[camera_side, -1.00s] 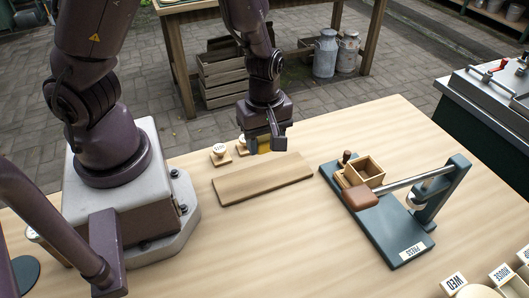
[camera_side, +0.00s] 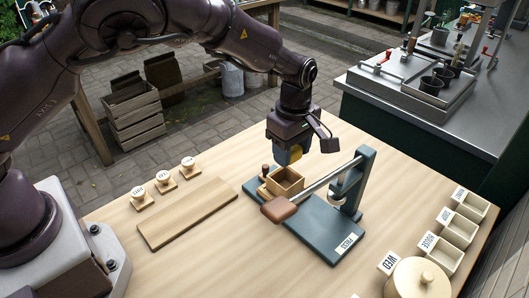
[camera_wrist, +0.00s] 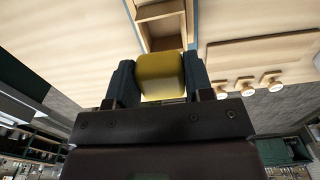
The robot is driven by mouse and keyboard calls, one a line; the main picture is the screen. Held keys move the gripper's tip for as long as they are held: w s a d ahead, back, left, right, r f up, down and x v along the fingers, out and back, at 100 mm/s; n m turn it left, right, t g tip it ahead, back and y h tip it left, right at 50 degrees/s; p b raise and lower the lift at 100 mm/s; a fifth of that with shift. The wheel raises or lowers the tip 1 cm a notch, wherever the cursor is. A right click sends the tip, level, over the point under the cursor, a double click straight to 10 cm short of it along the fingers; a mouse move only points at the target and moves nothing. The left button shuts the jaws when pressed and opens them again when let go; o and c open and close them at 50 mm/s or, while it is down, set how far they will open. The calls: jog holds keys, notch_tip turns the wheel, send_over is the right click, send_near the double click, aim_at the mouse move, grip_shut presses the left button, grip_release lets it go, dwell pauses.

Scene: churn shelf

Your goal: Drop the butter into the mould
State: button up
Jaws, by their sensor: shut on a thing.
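The yellow butter block (camera_wrist: 160,75) is gripped between the two fingers of my gripper (camera_wrist: 152,84) in the wrist view. The mould is an open square wooden box (camera_side: 285,183) on the dark press base (camera_side: 318,236). In the wrist view the mould (camera_wrist: 162,12) lies just beyond the butter, partly hidden by it. The butter appears to be above the box, not inside it.
The press lever with its brown handle (camera_side: 279,210) runs beside the mould up to the press post (camera_side: 358,180). A wooden board (camera_side: 188,212) and several labelled stamps (camera_side: 163,180) lie left. Labelled boxes (camera_side: 457,230) and a round tub (camera_side: 418,280) stand right.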

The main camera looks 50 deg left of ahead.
jog(key=shift+s+a+f, duration=0.1)
jog(key=shift+s+f, duration=0.05)
jog(key=shift+f, duration=2.2)
jog(key=shift+f, duration=0.5)
dwell(0.6)
jog(key=o, duration=1)
jog(key=shift+c, duration=0.2)
jog(key=c, duration=0.4)
jog(key=shift+o, duration=0.2)
jog(key=shift+r, duration=0.2)
jog(key=shift+r, duration=4.75)
